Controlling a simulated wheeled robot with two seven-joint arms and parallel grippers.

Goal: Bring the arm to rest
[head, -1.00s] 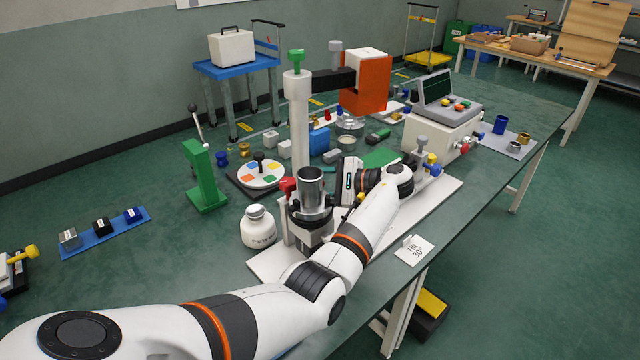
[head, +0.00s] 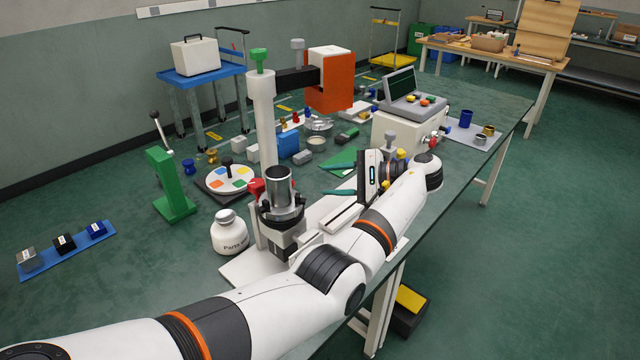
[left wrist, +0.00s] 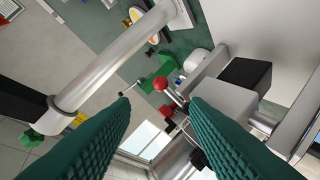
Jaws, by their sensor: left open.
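My left arm reaches in from the lower left of the head view and over the bench's near edge. My left gripper (head: 340,192) points left, and one teal finger shows clearly. In the left wrist view, both textured teal fingers (left wrist: 160,100) are spread apart with nothing between them. A red ball knob (left wrist: 160,84) shows beyond the gap. In the head view the gripper is to the right of the metal cup (head: 281,187) in its black holder, apart from it. The gripper's height above the bench is hard to tell. My right gripper does not show.
A white bottle (head: 229,234) is left of the cup. A control console (head: 405,130) stands beyond the wrist. Open floor lies right of the bench.

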